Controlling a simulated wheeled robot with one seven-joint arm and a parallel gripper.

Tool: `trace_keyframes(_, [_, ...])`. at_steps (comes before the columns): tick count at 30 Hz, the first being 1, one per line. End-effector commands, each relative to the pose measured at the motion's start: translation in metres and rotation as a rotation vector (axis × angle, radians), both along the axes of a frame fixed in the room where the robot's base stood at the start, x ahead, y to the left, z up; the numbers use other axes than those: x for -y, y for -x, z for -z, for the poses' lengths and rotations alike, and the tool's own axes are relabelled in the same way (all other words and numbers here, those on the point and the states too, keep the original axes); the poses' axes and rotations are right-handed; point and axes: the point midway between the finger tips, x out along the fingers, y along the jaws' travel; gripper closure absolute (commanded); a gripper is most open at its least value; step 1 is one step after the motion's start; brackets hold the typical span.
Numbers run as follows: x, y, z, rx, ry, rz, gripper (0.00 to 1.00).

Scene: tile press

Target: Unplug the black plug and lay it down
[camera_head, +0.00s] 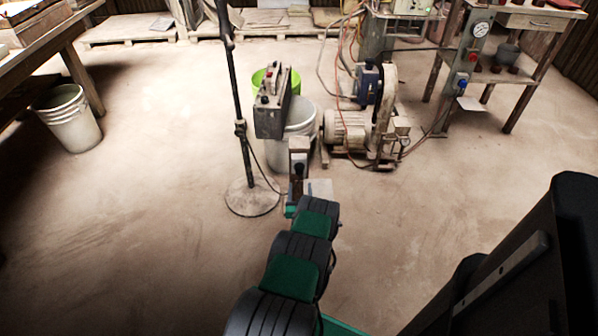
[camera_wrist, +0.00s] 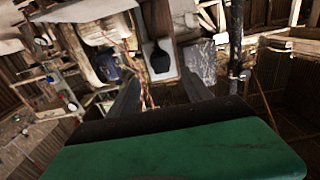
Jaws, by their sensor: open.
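The black plug (camera_wrist: 160,58) sits against a white plate (camera_wrist: 160,73) on a brown backing in the wrist view. In the head view a dark plug (camera_head: 299,168) shows below a small pale box, just beyond the end of my arm. My gripper (camera_wrist: 160,78) is open, with its two grey fingers spread on either side of the plug's line. The fingers do not visibly touch the plug. In the head view my gripper (camera_head: 310,189) is partly hidden by my own arm, so the exact gap to the plug cannot be told.
A dark pole on a round base (camera_head: 252,198) stands just left, with a grey control box (camera_head: 271,105) beside it. A white bucket (camera_head: 297,122) and a motor pump (camera_head: 347,130) stand behind. A wooden bench (camera_head: 87,90) is far left. Open floor lies left and right.

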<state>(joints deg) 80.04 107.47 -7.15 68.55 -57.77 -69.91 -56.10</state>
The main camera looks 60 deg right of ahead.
Motion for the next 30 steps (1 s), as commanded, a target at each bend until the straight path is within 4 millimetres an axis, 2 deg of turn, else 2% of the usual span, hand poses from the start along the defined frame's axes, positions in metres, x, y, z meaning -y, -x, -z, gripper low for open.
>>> trace_keyframes(5, [0.006, -0.004, 0.003, -0.002, 0.001, -0.002, 0.42])
trace_keyframes(22, [0.07, -0.037, 0.005, 0.0, 0.003, -0.004, 0.42])
trace_keyframes(30, [0.08, -0.042, 0.001, 0.0, -0.001, -0.002, 0.42])
